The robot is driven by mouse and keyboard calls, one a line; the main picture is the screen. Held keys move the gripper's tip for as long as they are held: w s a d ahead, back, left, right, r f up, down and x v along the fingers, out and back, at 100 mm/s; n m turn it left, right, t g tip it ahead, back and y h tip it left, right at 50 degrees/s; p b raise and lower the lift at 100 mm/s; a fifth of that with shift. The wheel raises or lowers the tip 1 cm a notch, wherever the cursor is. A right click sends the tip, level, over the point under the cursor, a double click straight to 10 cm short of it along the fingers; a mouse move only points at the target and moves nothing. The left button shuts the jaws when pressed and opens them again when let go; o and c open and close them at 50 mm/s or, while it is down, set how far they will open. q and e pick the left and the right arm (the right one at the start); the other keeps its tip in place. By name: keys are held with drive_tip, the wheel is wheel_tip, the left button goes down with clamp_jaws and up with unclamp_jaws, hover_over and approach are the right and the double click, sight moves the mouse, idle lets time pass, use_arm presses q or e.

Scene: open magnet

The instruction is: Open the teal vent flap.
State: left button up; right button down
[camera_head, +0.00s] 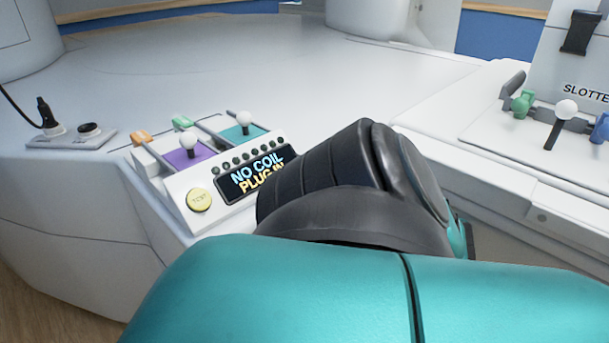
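The teal vent flap (236,134) is a small flat panel with a white ball knob on a short stem. It is on the white control box in the middle left of the head view, and looks to lie flat there. A purple flap (181,157) with a similar white knob sits beside it to the left. A large teal and dark grey arm part of mine fills the lower middle and hides the right end of the box. Neither of my grippers is in view.
The box has a display (250,176) reading "NO COIL PLUG", partly cut off, and a yellow TEST button (199,200). A black plug and cable (46,115) stand at left. A slotted panel (545,135) with a white-knobbed lever is at right. The white surface behind the box is clear.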

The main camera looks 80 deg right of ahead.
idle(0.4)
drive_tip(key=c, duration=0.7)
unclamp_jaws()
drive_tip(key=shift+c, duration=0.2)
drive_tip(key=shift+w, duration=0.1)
